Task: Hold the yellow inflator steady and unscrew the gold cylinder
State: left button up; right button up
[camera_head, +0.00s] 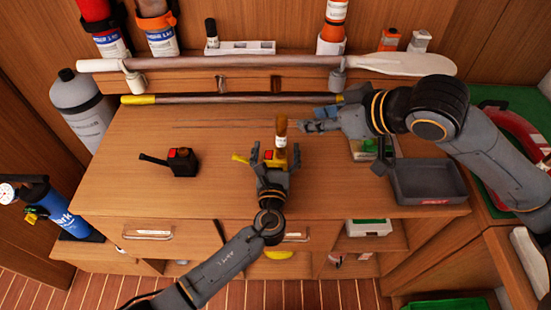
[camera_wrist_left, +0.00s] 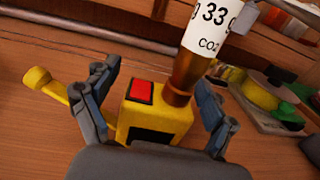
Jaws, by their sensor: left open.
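The yellow inflator (camera_head: 275,158) with a red button stands on the workbench, and also shows in the left wrist view (camera_wrist_left: 150,115). The gold cylinder (camera_head: 281,134), with a white label reading 33 g CO2 (camera_wrist_left: 185,70), stands up from its top. My left gripper (camera_head: 274,155) is open, its fingers on either side of the inflator; in the wrist view gaps show between both fingers and the body. My right gripper (camera_head: 303,126) is just right of the cylinder, pointing at it from the side, apparently apart from it. Its finger opening is too small to judge.
A black inflator with a red button (camera_head: 182,162) lies to the left on the workbench (camera_head: 130,205). A grey tray (camera_head: 430,198) sits at the right. A paddle (camera_head: 400,64) and a yellow-tipped pole (camera_head: 200,98) run along the back. The bench between the two inflators is clear.

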pick_arm(q)
jog(key=shift+w, duration=0.15)
jog(key=shift+c, duration=0.4)
jog(key=c, duration=1.3)
jog(key=shift+c, duration=0.2)
